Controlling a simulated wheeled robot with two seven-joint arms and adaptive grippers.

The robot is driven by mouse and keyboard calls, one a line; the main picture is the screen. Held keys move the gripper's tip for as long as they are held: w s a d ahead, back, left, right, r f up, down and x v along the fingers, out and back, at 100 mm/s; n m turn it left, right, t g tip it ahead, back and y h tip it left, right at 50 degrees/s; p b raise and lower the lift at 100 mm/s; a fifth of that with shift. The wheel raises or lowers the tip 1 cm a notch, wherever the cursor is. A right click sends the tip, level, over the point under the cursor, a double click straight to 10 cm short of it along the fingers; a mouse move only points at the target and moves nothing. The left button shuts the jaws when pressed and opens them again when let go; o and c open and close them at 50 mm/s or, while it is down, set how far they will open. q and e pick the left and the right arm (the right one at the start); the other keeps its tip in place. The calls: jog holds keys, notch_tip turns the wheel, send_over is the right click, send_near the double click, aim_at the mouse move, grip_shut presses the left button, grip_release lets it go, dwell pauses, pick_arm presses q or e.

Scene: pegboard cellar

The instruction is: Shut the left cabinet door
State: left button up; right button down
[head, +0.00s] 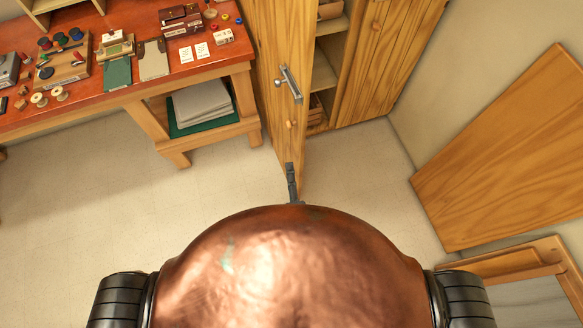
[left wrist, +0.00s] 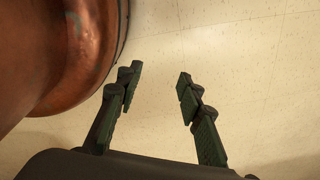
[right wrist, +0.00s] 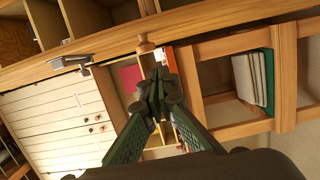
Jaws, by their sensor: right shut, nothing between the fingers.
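The left cabinet door (head: 274,45) is wooden and stands open, swung out toward me, with a metal lever handle (head: 290,84) and a round wooden knob (head: 291,125). The cabinet's shelves (head: 325,62) show to its right. My right gripper (head: 290,168) is shut and empty, in front of the door's lower end in the head view; I cannot tell if it touches. In the right wrist view the shut fingertips (right wrist: 158,80) are just below the door's edge and knob (right wrist: 145,43). My left gripper (left wrist: 158,78) is open and empty above the floor, outside the head view.
A red-topped workbench (head: 120,75) with craft items stands left of the door, with a lower shelf holding grey sheets (head: 202,103). The right cabinet door (head: 385,70) stands beside the opening. A wooden panel (head: 510,155) is at the right wall. The floor (head: 120,205) at left is clear.

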pick_arm(q)
jog(key=shift+s+r+p, duration=0.5)
jog(key=shift+r+p, duration=0.35)
jog(key=shift+r, duration=0.05)
pick_arm(e)
jog(key=w+d, duration=0.2)
jog(key=w, duration=0.6)
jog(key=shift+w+d, duration=0.35)
jog(key=shift+w, duration=0.05)
